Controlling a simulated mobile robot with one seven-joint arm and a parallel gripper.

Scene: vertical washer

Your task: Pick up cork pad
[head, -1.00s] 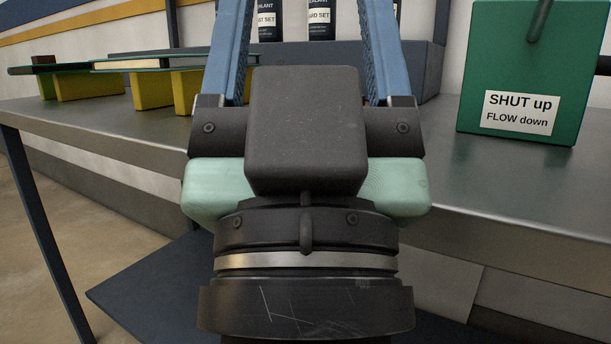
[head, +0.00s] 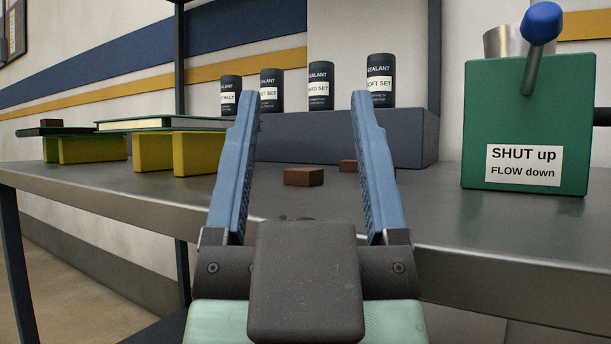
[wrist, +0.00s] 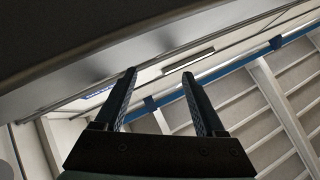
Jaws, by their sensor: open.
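A small brown block (head: 304,177), which looks like the cork pad, lies flat on the metal bench. It shows between my gripper's fingers in the head view. A second brown block (head: 348,166) lies behind it to the right, partly hidden by the right finger. My gripper (head: 304,97) has its two blue fingers wide apart with nothing between them. It is in front of the blocks, not touching them as far as I can see. In the wrist view my gripper (wrist: 159,75) is open and empty, and no brown block shows there.
A green box (head: 525,125) with a lever stands at right on the bench (head: 100,187). Several dark sealant cans (head: 320,86) stand on a grey ledge (head: 350,135) behind.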

